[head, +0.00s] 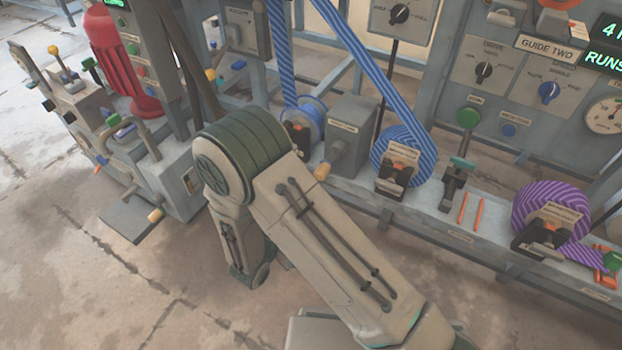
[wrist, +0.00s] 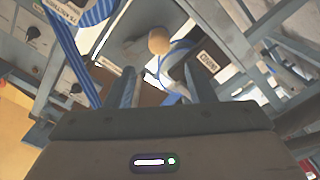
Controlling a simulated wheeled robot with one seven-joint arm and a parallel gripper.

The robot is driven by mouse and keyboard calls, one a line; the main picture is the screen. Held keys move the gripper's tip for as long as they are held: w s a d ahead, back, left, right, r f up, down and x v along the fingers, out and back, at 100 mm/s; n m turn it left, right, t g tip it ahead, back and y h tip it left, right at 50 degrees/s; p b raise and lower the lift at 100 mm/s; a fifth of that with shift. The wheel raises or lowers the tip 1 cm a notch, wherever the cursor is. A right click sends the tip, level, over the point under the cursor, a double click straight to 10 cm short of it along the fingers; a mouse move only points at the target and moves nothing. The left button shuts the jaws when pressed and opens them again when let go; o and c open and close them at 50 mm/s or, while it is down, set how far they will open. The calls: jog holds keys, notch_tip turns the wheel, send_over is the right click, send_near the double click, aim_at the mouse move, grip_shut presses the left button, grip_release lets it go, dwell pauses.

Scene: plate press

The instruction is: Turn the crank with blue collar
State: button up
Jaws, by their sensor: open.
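In the wrist view my gripper (wrist: 165,78) is open, with its two dark fingers apart and nothing between them held. A round tan knob (wrist: 158,42) shows beyond the fingertips, beside a curved grey part (wrist: 175,66) and a blue patch; I cannot tell if that blue is a collar or striped band. A crank-like arm with a tan grip (head: 322,171) sits on a grey box at the middle. My gripper is hidden in the head view.
A blue striped band runs to a roll (head: 402,155) on the bench (head: 425,215). A purple striped roll (head: 550,205) stands at the right. A red cylinder (head: 110,55) is at the back left. The floor (head: 70,270) at the front left is clear.

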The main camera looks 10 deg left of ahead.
jog(key=shift+v, duration=1.7)
jog(key=s+d+r+m+g+h+p, duration=0.1)
jog(key=d+r+m+g+h+p, duration=0.2)
jog(key=d+r+g+p, duration=0.9)
jog(key=s+d+r+m+g+h+p, duration=0.2)
jog(key=d+r+p, duration=0.6)
jog(key=r, duration=1)
jog(key=s+d+r+y+p, duration=0.1)
jog(key=r+y+p, duration=0.3)
jog(key=r, duration=0.5)
jog(key=s+d+r+y+p, duration=0.2)
jog(key=s+r+y+p, duration=0.2)
jog(key=r+p, duration=0.4)
jog(key=s+d+r+y+p, duration=0.2)
jog(key=r+p, duration=0.4)
jog(key=r, duration=0.5)
jog(key=shift+s+d+r+y+p, duration=0.2)
jog(key=shift+s+y+p, duration=0.15)
jog(key=shift+s+y, duration=0.45)
jog(key=shift+w, duration=0.2)
